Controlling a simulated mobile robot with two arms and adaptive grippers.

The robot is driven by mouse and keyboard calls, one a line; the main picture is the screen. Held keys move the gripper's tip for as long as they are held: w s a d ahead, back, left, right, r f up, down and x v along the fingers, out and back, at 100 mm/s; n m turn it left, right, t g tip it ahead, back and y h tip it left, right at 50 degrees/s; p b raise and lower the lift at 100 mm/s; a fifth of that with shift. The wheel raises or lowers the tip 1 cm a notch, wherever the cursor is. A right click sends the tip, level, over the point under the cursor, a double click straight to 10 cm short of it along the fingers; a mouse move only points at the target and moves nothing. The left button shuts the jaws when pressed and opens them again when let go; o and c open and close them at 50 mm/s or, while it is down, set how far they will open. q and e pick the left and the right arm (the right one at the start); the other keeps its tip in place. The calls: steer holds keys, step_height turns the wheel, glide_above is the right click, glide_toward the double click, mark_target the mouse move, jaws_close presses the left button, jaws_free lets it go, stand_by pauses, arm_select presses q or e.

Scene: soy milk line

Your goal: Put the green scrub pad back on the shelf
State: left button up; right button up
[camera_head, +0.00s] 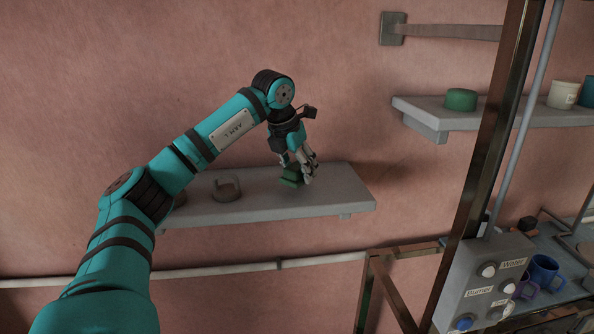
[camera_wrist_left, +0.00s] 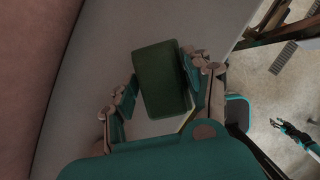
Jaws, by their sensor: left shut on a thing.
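The green scrub pad (camera_head: 291,176) is a dark green block at the grey wall shelf (camera_head: 335,188), towards its right part. My left gripper (camera_head: 298,170) points down over the shelf and is shut on the pad. In the left wrist view the pad (camera_wrist_left: 162,80) sits between the two fingers (camera_wrist_left: 162,88), over the grey shelf surface (camera_wrist_left: 100,60). I cannot tell whether its underside touches the shelf. A small dark gripper, which looks like my right one (camera_wrist_left: 297,132), shows at the right edge of the left wrist view; its jaws are too small to judge.
A brown holder-like object (camera_head: 227,188) stands on the shelf left of the pad. A higher shelf (camera_head: 428,105) at right holds a round green item (camera_head: 461,99) and cups (camera_head: 563,94). A metal frame post (camera_head: 487,150) and a control box (camera_head: 480,285) stand at right.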

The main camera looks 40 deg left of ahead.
mark_target(297, 179)
arm_select(q)
steer(key=shift+w+a+p, duration=0.2)
steer(key=shift+a+p, duration=0.1)
steer(key=shift+a, duration=0.05)
step_height(297, 179, down, 3)
steer(key=shift+a+f+p, duration=0.1)
steer(key=shift+f+p, duration=0.05)
steer(key=shift+p, duration=0.7)
steer(key=shift+f, duration=0.2)
steer(key=o, duration=0.6)
steer(key=shift+f, duration=0.2)
steer(key=o, duration=0.5)
steer(key=shift+r, duration=0.1)
